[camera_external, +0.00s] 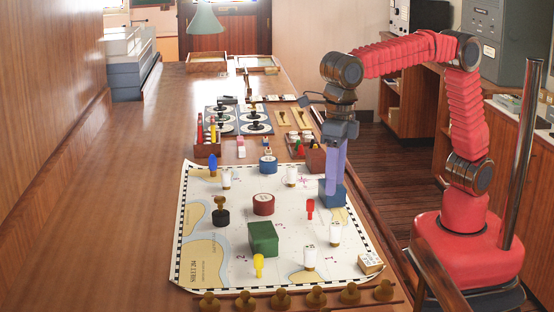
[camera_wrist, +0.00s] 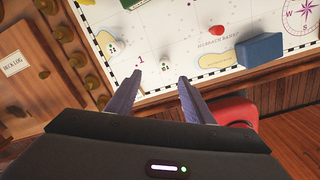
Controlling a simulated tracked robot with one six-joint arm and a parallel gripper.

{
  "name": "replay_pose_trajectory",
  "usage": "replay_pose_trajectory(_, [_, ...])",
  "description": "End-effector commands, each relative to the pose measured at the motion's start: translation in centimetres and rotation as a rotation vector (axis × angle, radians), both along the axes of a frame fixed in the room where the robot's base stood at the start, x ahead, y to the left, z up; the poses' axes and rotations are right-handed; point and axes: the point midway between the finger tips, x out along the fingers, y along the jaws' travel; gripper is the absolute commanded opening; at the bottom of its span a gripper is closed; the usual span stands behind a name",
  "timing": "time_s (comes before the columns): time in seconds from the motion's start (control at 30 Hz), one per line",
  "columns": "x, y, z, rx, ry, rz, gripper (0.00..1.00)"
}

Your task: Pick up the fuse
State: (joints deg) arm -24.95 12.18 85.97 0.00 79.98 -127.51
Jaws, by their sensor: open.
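I cannot tell for certain which thing is the fuse. Small white cylinders with marked sides stand on the chart (camera_external: 285,225); one (camera_external: 335,235) is at the right and one (camera_external: 310,258) is nearer the front. Two more stand at the back, at left (camera_external: 226,178) and right (camera_external: 292,175). My gripper (camera_external: 332,190) is at the chart's right side, overlapping the blue block (camera_external: 325,198) in the external view. In the wrist view my gripper (camera_wrist: 159,78) is open and empty. A white cylinder (camera_wrist: 165,66) appears just beyond and between its fingertips; another (camera_wrist: 112,46) is farther left.
A green block (camera_external: 263,239), red cylinder (camera_external: 263,204), blue cylinder (camera_external: 268,165), red peg (camera_external: 310,208) and yellow peg (camera_external: 258,265) stand on the chart. Brass knobs (camera_external: 316,297) line the front edge. Bare wood lies left of the chart.

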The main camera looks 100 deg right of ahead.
Motion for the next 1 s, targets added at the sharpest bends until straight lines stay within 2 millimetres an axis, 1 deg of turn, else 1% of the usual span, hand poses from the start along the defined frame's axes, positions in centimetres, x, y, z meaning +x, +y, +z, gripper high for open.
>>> replay_pose_trajectory(0.1, [-0.3, -0.2, 0.4, -0.011, 0.012, 0.156, 0.47])
replay_pose_trajectory(0.2, [-0.7, -0.3, 0.3, -0.017, 0.025, 0.26, 0.47])
replay_pose_trajectory(0.33, [-0.8, -0.4, 0.3, -0.019, 0.028, 0.335, 0.47])
replay_pose_trajectory(0.63, [-0.8, -0.4, 0.3, -0.019, 0.027, 0.346, 0.47])
replay_pose_trajectory(0.77, [-0.8, -0.4, -0.1, -0.019, 0.028, 0.345, 0.47])
replay_pose_trajectory(0.87, [-0.8, -0.4, -1.0, -0.019, 0.029, 0.345, 0.47])
replay_pose_trajectory(1.0, [-0.8, -0.4, -3.0, -0.02, 0.031, 0.345, 0.47])
